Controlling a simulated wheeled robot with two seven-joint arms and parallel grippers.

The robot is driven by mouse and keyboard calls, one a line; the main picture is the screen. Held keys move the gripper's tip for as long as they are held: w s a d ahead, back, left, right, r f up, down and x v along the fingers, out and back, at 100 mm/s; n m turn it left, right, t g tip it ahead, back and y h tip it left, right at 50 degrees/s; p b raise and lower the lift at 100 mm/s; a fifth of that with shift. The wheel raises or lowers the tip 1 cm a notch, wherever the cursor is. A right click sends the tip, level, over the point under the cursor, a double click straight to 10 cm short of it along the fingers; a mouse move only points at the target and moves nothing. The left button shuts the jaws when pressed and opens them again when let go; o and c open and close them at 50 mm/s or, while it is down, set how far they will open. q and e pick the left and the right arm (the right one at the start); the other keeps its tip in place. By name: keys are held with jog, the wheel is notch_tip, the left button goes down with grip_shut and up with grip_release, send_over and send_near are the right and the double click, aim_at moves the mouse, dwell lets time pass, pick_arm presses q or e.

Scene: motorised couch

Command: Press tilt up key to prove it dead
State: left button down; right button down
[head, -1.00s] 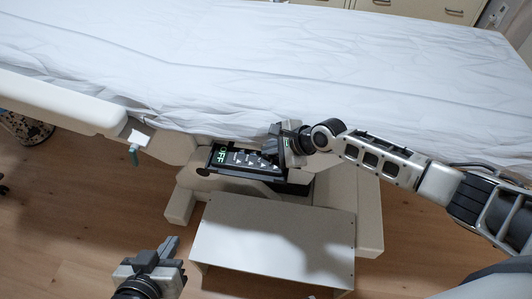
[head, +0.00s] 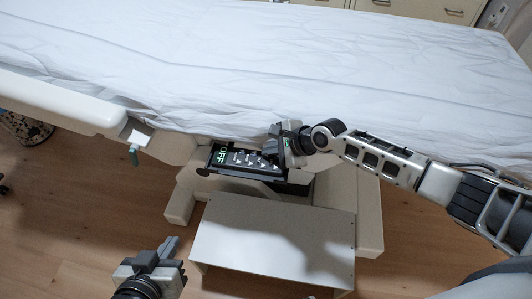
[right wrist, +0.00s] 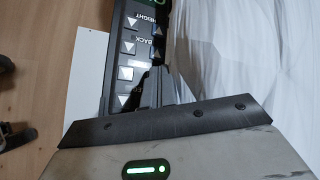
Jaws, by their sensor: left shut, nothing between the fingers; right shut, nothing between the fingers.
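The key panel (head: 238,161) is a dark slanted box on the couch's side, with a lit green display (head: 221,155) that seems to read OFF. White triangle keys run along it; in the right wrist view the panel (right wrist: 117,50) shows the labels HEIGHT and BACK. My right gripper (head: 268,150) is shut and empty at the panel's right end. Its fingertips (right wrist: 157,80) lie over the keys past BACK and hide the label there; I cannot tell whether they touch a key. My left gripper (head: 169,247) is shut and empty, low at the left, away from the panel.
The couch (head: 270,70) with its white sheet fills the back, just beyond the panel. A white step (head: 270,235) stands on the floor below the panel. A white bracket with a green lever (head: 134,153) hangs under the couch edge at left. Drawers (head: 430,8) stand behind.

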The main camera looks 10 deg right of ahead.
aim_at(270, 157)
jog(key=shift+r+p, duration=0.75)
jog(key=shift+p, duration=0.25)
jog(key=shift+r, duration=0.1)
notch_tip(270, 157, up, 5)
jog(key=p, duration=0.6)
